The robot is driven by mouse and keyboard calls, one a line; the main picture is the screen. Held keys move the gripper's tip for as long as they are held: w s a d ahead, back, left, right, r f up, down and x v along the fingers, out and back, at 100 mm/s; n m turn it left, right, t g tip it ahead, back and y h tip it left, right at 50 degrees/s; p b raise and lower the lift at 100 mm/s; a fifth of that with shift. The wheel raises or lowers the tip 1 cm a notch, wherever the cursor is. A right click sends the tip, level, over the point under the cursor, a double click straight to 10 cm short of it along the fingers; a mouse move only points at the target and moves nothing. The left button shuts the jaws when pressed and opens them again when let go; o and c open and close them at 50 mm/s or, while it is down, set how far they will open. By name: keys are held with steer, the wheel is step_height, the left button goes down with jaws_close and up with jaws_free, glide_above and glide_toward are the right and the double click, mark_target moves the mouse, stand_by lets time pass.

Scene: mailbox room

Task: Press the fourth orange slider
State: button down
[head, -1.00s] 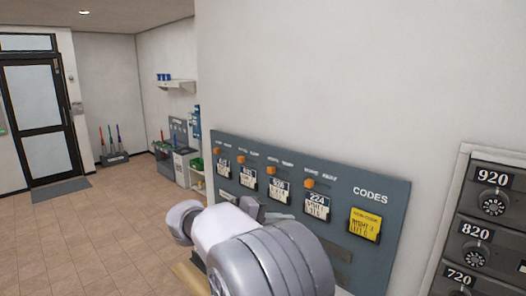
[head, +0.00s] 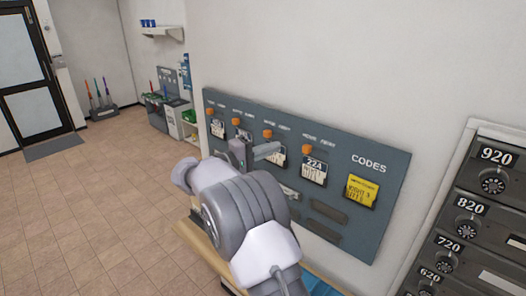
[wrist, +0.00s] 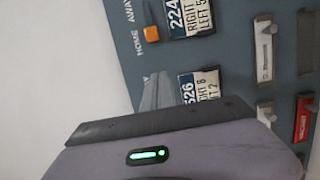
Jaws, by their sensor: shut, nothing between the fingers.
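The grey wall panel (head: 385,215) carries a row of orange sliders, each above a numbered card. The fourth orange slider (head: 307,149) is rightmost, above the 224 card (head: 313,171). It also shows in the wrist view as an orange block (wrist: 151,34) beside the "HOME AWAY" lettering. The third slider (head: 267,134) is to its left. My gripper (head: 268,150) is shut and empty, in front of the panel near the third card, left of the fourth slider. In the wrist view my gripper (wrist: 155,92) hides part of the panel by the 526 card (wrist: 200,88).
A yellow code card (head: 361,191) sits at the panel's right. Black numbered mailboxes (head: 480,205) stand further right. Slots and holders lie below the cards, partly behind my arm. The tiled floor (head: 90,200) at the left is open.

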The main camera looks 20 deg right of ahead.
mark_target(304, 144)
steer(key=x, duration=0.4)
steer(key=shift+a, duration=0.1)
steer(key=s, duration=0.1)
steer(key=s+d, duration=0.2)
steer(key=shift+s+r+p, duration=0.1)
steer(key=shift+s+p, duration=0.2)
steer(key=shift+p, duration=0.1)
steer(key=shift+w, duration=0.15)
